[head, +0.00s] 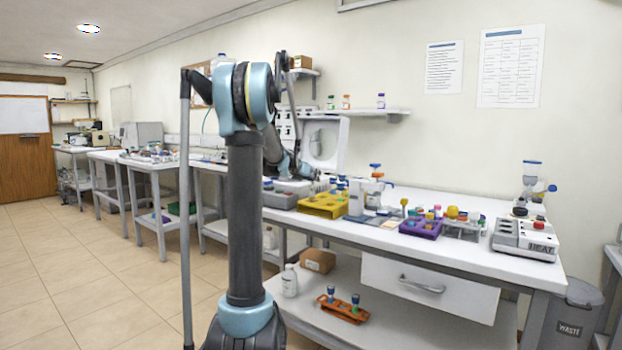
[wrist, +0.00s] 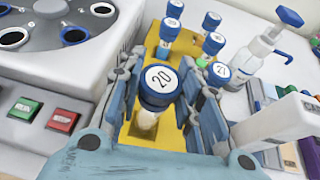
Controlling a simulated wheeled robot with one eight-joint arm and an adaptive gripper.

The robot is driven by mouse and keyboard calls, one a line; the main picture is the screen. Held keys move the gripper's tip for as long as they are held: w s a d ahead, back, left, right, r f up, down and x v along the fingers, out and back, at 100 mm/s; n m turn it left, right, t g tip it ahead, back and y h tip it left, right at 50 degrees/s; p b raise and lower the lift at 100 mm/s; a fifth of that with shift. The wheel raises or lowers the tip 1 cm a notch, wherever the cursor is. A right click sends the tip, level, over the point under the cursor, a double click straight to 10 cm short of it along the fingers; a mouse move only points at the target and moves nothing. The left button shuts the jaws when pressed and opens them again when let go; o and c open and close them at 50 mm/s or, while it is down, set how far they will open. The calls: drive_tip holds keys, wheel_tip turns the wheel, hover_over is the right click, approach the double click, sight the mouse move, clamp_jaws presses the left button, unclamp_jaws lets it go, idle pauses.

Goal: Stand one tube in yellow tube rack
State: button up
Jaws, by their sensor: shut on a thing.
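My gripper (wrist: 165,78) is shut on a capped tube (wrist: 158,88) in the wrist view. The tube's blue cap has a white top marked 20. Its body is pale, and its lower end is hidden, so I cannot tell whether it sits in a hole. The yellow tube rack (wrist: 152,48) lies beneath and beyond the fingers.
A machine with a round well (wrist: 60,40) and green and red buttons is close on the left in the wrist view. A pump bottle (wrist: 262,48) stands right of the rack. On the bench are a purple rack (head: 420,229) and a heater (head: 525,240).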

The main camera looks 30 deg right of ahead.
sight(310, 183)
drive_tip(key=shift+f, duration=2.15)
idle(0.9)
idle(0.4)
drive_tip(key=o, duration=1.1)
drive_tip(key=v, duration=1.2)
drive_tip(key=shift+f, duration=0.1)
drive_tip(key=shift+s, duration=0.1)
